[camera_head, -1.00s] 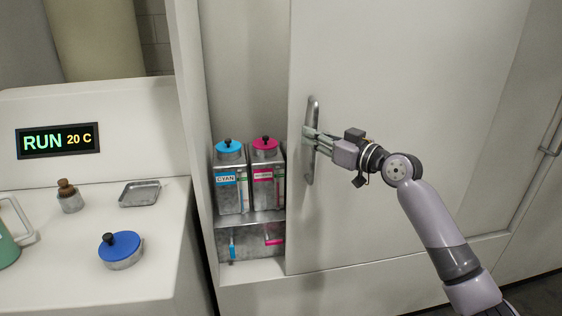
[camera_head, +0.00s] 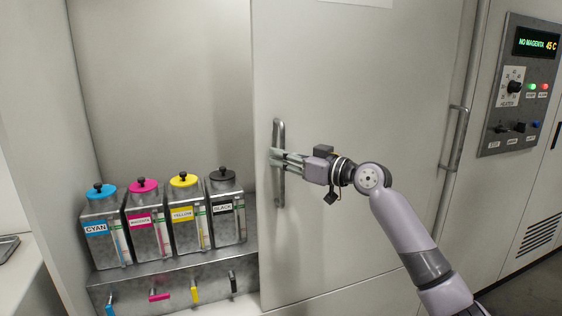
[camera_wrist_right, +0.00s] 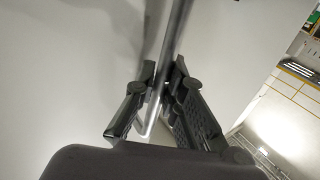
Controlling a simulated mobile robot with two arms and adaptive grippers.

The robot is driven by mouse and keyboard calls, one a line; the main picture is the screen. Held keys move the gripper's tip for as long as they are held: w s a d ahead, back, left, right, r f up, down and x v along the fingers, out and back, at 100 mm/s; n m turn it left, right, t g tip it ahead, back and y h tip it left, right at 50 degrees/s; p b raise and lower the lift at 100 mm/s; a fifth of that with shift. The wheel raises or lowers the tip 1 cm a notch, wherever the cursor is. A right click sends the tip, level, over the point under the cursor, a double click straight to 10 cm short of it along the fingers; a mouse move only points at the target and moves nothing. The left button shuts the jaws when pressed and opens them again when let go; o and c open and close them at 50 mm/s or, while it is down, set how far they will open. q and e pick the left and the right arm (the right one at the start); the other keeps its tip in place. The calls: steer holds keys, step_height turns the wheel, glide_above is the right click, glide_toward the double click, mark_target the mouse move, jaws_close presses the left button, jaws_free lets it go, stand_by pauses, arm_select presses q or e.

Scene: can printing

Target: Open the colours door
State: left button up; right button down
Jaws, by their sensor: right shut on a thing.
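The colours door (camera_head: 350,85) is a large pale sliding panel, and the bay to its left stands open. Its upright metal handle (camera_head: 280,185) is near the panel's left edge. My right gripper (camera_head: 275,158) is shut on this handle. In the right wrist view the handle bar (camera_wrist_right: 174,45) runs between the two fingers of the right gripper (camera_wrist_right: 163,80). In the open bay, cyan (camera_head: 106,230), magenta (camera_head: 147,225), yellow (camera_head: 187,215) and black (camera_head: 226,208) canisters stand in a row on a metal shelf. My left gripper is out of view.
Coloured taps, such as the magenta one (camera_head: 160,296), hang below the shelf. Right of the door are another vertical handle (camera_head: 453,150) and a control panel (camera_head: 517,85) reading "NO MAGENTA 45 C". A grey tray (camera_head: 8,247) shows at the far left.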

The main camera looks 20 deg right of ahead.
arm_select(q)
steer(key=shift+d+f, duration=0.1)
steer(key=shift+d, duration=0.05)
arm_select(e)
steer(key=shift+d, duration=0.35)
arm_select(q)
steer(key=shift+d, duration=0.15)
arm_select(e)
steer(key=c, duration=1.7)
jaws_free()
steer(key=shift+a, duration=0.1)
steer(key=shift+o, duration=0.2)
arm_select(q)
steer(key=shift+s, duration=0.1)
arm_select(e)
steer(key=v, duration=1.2)
